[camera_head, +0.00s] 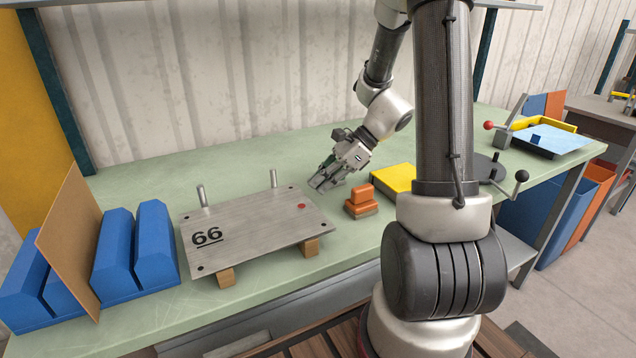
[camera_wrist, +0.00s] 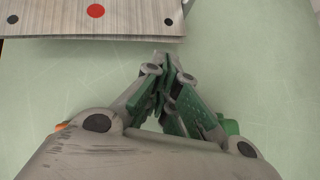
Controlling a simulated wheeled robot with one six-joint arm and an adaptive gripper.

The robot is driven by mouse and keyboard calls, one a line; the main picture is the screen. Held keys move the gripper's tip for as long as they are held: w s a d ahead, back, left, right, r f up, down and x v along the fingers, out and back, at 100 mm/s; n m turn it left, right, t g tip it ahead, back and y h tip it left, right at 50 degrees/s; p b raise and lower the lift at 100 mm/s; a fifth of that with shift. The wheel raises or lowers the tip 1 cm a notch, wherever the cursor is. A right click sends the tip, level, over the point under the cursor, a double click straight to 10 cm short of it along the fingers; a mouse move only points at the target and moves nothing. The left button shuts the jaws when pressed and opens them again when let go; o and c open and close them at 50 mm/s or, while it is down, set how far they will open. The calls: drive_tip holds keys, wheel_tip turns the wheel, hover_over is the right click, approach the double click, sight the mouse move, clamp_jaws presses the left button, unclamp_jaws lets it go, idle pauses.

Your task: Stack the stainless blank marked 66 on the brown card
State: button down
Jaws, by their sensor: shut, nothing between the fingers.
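The stainless blank marked 66 (camera_head: 250,233) lies flat on wooden supports on the green bench, with two upright pins at its back edge. A red dot marks its right end, and that end also shows at the top of the wrist view (camera_wrist: 130,25). The brown card (camera_head: 68,235) stands upright and tilted in the blue slotted rack at the left. My gripper (camera_head: 316,186) is shut and empty, pointing down just right of the blank's back right corner, apart from it. In the wrist view its fingertips (camera_wrist: 163,58) meet just below the blank's edge.
An orange block (camera_head: 361,203) and a yellow block (camera_head: 393,179) sit right of the blank. The blue rack (camera_head: 137,262) stands left of it. A blue sheet on a stand (camera_head: 550,138) is at the far right. The back middle of the bench is clear.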

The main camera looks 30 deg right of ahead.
drive_tip(key=v, duration=1.1)
drive_tip(key=shift+d+f, duration=0.35)
drive_tip(key=s+a+r+n+t+h, duration=0.1)
drive_tip(key=s+r+n+h, duration=0.3)
drive_tip(key=s+n, duration=0.4)
drive_tip(key=s+a+r+n+t+h, duration=0.1)
drive_tip(key=s+a+r+n+h, duration=0.2)
drive_tip(key=s+n, duration=0.6)
drive_tip(key=shift+s+r+n+h, duration=0.15)
drive_tip(key=shift+r+n+h, duration=0.8)
drive_tip(key=shift+n, duration=1.05)
drive_tip(key=shift+r, duration=0.1)
